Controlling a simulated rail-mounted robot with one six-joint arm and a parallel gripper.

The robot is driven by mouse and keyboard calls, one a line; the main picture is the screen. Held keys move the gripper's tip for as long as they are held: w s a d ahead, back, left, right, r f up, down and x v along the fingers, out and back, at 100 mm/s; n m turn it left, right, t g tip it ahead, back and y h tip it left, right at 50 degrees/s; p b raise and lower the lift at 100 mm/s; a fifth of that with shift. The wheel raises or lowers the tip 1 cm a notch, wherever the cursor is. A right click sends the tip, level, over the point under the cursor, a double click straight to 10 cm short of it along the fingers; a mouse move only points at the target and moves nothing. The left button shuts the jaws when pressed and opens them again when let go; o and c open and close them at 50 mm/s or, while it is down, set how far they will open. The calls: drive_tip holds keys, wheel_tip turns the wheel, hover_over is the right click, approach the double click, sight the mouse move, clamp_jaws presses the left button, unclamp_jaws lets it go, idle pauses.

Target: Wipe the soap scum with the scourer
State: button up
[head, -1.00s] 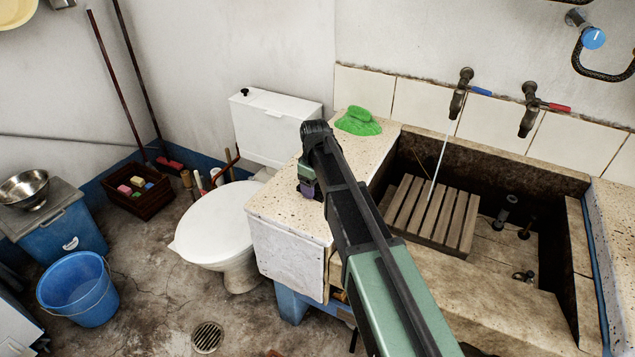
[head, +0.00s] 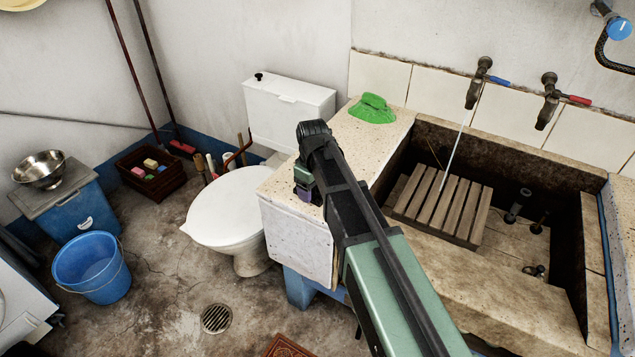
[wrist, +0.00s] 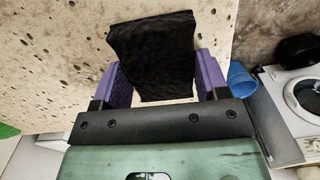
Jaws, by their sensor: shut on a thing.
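My gripper (head: 306,188) is over the left end of the speckled stone counter (head: 367,140), with its purple fingers pointing down. In the wrist view the fingers are shut on a black, rough pad, which looks like the scourer (wrist: 153,55). The speckled stone fills much of the view behind it; I cannot tell whether the pad touches it. In the head view my arm hides the scourer. I cannot make out any soap scum; the stone shows only dark pits and specks.
A green object (head: 372,108) lies at the counter's back. Right of the counter is the sunken trough (head: 562,262) with a slatted wooden board (head: 443,205) and two taps above. A toilet (head: 235,205) stands to the left, with a blue bucket (head: 91,266) on the floor.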

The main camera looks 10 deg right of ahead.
sight(314, 189)
wheel_tip(314, 189, up, 6)
drive_tip(key=p, duration=0.6)
drive_tip(key=shift+d, duration=0.1)
wheel_tip(314, 189, up, 3)
drive_tip(key=p, duration=0.3)
drive_tip(key=shift+r, duration=0.15)
drive_tip(key=shift+f, duration=0.25)
